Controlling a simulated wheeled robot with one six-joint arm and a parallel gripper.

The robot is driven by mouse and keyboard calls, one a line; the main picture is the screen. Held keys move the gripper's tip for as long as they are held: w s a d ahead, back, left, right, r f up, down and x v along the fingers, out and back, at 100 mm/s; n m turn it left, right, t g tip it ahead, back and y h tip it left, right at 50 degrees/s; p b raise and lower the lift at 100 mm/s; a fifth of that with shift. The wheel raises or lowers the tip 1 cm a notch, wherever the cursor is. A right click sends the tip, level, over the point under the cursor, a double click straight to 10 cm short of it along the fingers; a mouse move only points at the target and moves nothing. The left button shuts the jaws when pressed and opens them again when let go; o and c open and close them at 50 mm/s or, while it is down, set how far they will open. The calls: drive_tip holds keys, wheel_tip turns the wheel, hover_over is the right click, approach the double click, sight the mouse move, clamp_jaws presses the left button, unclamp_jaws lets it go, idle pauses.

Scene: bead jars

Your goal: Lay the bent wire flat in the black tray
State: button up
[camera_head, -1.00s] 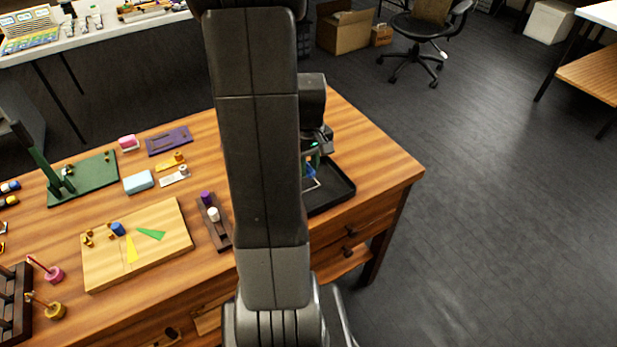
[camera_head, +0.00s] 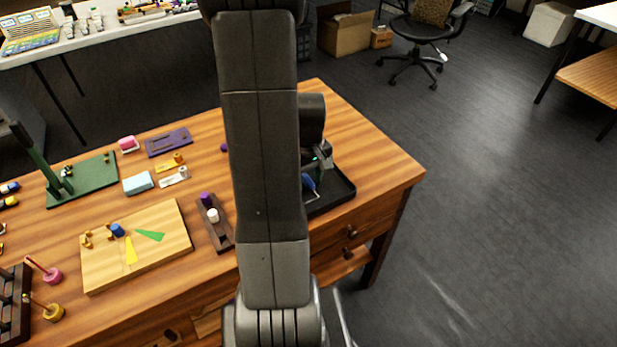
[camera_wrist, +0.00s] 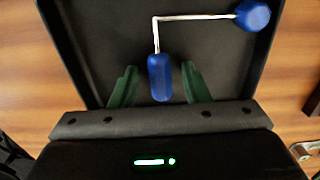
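The bent wire (camera_wrist: 190,17) is pale, with a right-angle bend and a blue grip on each end. It appears to lie on the floor of the black tray (camera_wrist: 270,45). One blue grip (camera_wrist: 160,85) is between the green fingers of my gripper (camera_wrist: 160,70), with a gap on each side. The other blue grip (camera_wrist: 253,15) is near the tray's right wall. My gripper is open over the tray. In the head view the black tray (camera_head: 343,190) is partly hidden by my arm, and a blue grip (camera_head: 308,182) shows below my gripper.
The tray sits on the wooden table (camera_head: 375,165) near its right end. A dark holder (camera_head: 222,235) with a purple and a white piece stands left of my arm. A pale board (camera_head: 100,262) is farther left. The table's right end is clear.

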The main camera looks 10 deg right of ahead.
sight(309, 180)
drive_tip(key=shift+r, duration=0.1)
wheel_tip(309, 180, up, 12)
drive_tip(key=p, duration=0.1)
idle(0.4)
